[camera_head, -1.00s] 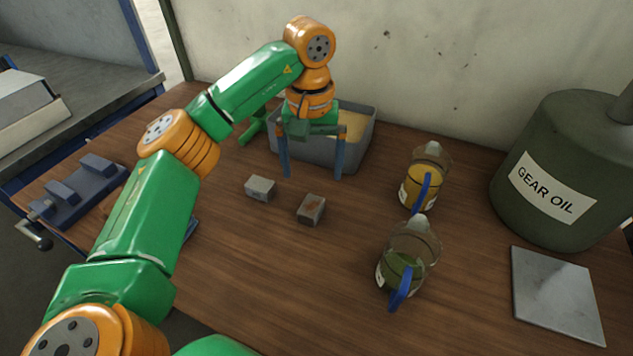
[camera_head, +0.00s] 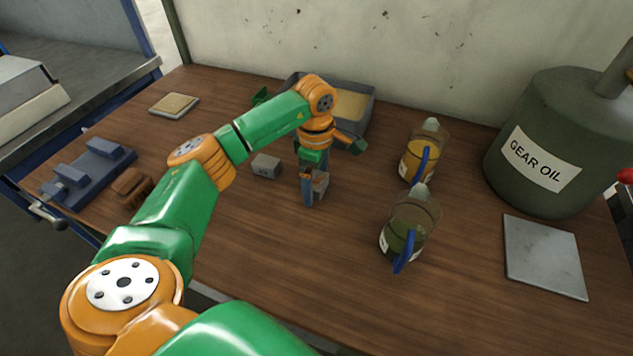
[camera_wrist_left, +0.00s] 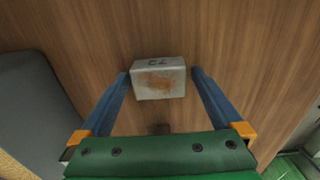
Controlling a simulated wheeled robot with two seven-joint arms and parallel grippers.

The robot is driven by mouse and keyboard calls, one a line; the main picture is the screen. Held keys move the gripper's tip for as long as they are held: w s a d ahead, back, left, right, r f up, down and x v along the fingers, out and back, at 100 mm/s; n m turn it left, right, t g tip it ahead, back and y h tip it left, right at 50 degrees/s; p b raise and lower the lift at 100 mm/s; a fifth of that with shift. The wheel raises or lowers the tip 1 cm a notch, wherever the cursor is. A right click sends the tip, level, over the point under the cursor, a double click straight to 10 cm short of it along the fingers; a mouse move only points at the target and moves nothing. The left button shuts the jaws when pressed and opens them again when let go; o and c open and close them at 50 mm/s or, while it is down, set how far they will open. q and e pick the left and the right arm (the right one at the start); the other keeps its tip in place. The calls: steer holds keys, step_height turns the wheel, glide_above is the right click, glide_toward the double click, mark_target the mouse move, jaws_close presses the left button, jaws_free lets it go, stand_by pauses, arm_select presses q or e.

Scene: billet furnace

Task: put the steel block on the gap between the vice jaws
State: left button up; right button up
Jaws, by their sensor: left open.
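My right gripper is out of view.
A grey bin (camera_head: 368,100) with tan contents stands behind the gripper. A yellow-filled jug (camera_head: 417,160) and a green-filled jug (camera_head: 408,225) stand to the right. A brown object (camera_head: 132,186) lies beside the vice. A metal plate (camera_head: 545,257) lies far right, by the gear oil drum (camera_head: 545,140).

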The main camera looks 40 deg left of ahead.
arm_select(q)
jaws_close()
steer(key=shift+w, duration=0.1)
